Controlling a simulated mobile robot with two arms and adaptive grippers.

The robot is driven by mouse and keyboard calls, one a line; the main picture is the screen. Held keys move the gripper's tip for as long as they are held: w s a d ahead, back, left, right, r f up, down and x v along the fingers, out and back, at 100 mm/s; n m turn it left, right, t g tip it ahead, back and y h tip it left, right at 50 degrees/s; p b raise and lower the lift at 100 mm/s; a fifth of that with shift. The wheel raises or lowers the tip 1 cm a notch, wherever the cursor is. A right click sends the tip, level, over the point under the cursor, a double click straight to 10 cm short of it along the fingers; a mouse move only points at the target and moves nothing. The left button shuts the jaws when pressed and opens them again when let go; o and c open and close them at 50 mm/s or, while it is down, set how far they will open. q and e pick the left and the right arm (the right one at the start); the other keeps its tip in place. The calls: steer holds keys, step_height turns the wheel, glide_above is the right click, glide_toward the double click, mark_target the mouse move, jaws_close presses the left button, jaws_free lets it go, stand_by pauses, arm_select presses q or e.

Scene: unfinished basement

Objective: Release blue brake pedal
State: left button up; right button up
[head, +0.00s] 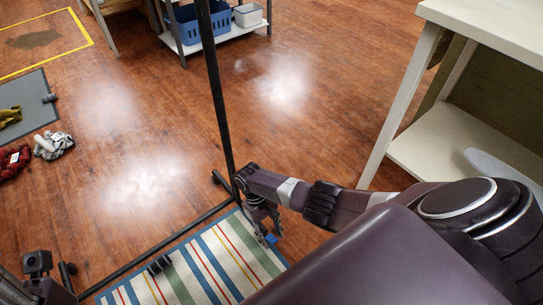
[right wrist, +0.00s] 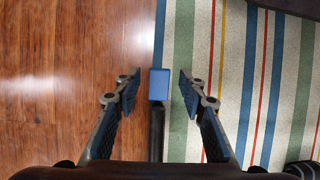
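The blue brake pedal (right wrist: 158,83) is a small blue block at the end of a dark bar, low over the striped rug's edge. It also shows as a small blue patch in the head view (head: 271,239). My right gripper (right wrist: 158,88) points down, with its two fingers open on either side of the pedal. A gap shows between the pedal and each finger. In the head view my right gripper (head: 262,232) is beside the rack's base. Part of my left arm shows at the lower left; its fingers are out of view.
A black rack (head: 222,100) with a low base bar stands over the striped rug (head: 205,265). A white table (head: 455,125) with a lower shelf is at right. The wooden floor between is clear.

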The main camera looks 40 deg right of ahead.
steer(key=v, duration=1.2)
stand_by(0.4)
